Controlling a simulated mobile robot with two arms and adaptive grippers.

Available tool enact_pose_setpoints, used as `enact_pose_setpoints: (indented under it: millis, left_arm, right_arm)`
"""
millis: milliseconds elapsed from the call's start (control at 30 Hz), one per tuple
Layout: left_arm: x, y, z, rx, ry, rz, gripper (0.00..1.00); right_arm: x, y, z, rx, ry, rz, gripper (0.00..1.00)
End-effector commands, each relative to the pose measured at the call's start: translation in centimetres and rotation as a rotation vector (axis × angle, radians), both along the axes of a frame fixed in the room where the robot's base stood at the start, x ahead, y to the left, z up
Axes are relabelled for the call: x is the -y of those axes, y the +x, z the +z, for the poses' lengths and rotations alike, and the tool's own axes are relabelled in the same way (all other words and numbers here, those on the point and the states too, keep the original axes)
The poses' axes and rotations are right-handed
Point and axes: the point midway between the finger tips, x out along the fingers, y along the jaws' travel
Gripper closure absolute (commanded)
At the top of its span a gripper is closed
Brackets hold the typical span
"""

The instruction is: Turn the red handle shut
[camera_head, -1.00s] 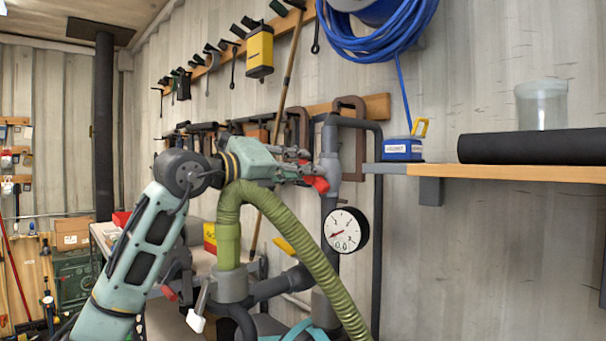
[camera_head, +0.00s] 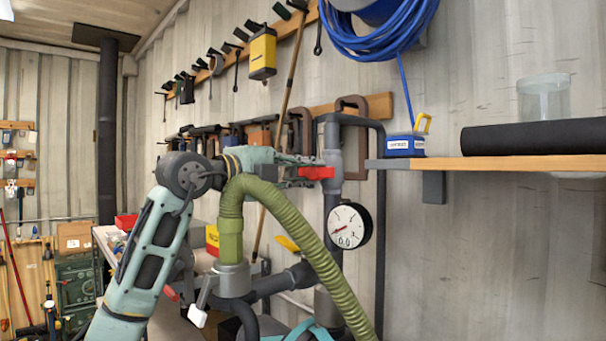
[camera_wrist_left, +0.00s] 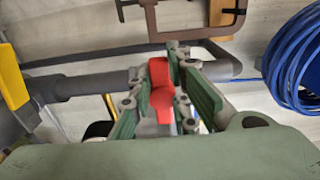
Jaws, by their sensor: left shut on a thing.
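The red handle (camera_head: 317,173) sits on the grey vertical pipe (camera_head: 332,140) by the wall and lies about level in the head view. My left gripper (camera_head: 303,171) reaches it from the left and is shut on it. In the left wrist view the red handle (camera_wrist_left: 161,88) shows between the green-padded fingers of my left gripper (camera_wrist_left: 160,100). The fingers hide part of the handle. My right gripper is in neither view.
A round white gauge (camera_head: 347,226) is on the pipe below the handle. A green ribbed hose (camera_head: 290,232) arches in front of the pipe, close under my gripper. A wooden shelf (camera_head: 520,168) sticks out on the right. Clamps (camera_head: 352,104) hang behind the pipe.

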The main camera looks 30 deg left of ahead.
Motion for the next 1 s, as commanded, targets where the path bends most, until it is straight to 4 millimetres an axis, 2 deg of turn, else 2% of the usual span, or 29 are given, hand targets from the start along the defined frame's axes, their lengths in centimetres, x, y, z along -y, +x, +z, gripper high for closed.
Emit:
enact_pose_setpoints:
  millis: [467,500,700,1000]
  left_arm:
    - [-0.06,0.04,-0.15,-0.008,-0.015,0.001,1.0]
    - [-0.06,0.04,-0.15,-0.008,-0.015,0.001,0.8]
    - [-0.04,0.03,-0.12,-0.007,-0.014,0.001,0.64]
    - [-0.07,-0.08,-0.07,-0.005,-0.012,0.001,0.64]
  right_arm:
    - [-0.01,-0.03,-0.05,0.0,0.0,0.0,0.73]
    - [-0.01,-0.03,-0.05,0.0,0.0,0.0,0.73]
    - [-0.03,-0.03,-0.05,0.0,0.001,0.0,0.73]
    - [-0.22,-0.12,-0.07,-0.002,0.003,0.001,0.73]
